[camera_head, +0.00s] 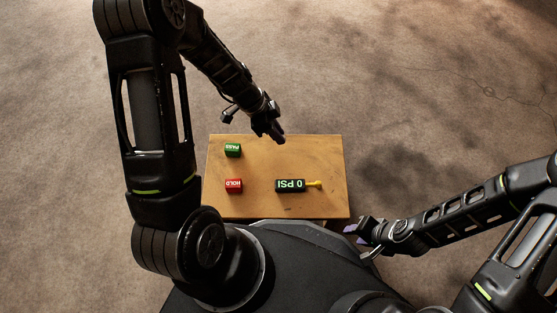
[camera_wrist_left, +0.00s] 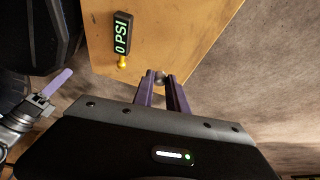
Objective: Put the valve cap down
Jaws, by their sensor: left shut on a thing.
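My left gripper (camera_head: 277,137) is over the far edge of the small wooden table in the head view. In the left wrist view its purple fingers (camera_wrist_left: 161,88) are shut on a small grey rounded thing, the valve cap (camera_wrist_left: 160,77), at the fingertips. The cap does not show clearly in the head view. Its height above the table is hard to judge. My right gripper (camera_head: 358,232) is off the table's near right corner; its purple fingers are too small to tell whether they are apart. It also shows in the left wrist view (camera_wrist_left: 52,88).
The wooden table (camera_head: 275,207) carries a green PASS block (camera_head: 233,150), a red HOLD block (camera_head: 234,185) and a black "0 PSI" gauge (camera_head: 290,185) with a yellow tip.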

